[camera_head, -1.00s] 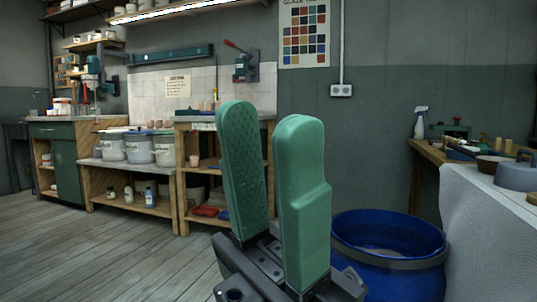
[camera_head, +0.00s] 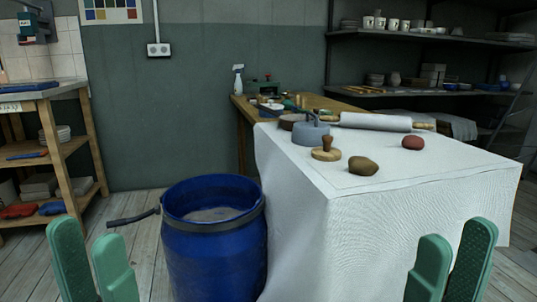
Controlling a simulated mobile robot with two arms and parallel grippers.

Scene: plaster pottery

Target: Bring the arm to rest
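My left gripper (camera_head: 86,238) shows its two green fingers at the lower left of the head view. They stand upright with a gap between them, open and empty, over the floor left of the blue barrel. My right gripper (camera_head: 456,238) shows its two green fingers at the lower right, upright and apart, open and empty, in front of the cloth-covered table. The rest of both arms is below the picture edge.
The blue barrel (camera_head: 205,255) stands at the middle left, beside the table with a white cloth (camera_head: 330,235). On the table are a brown lump (camera_head: 362,166), a red lump (camera_head: 412,143), a wooden stamp (camera_head: 326,150) and a rolling pin (camera_head: 375,122). Wooden shelving (camera_head: 80,150) is at left.

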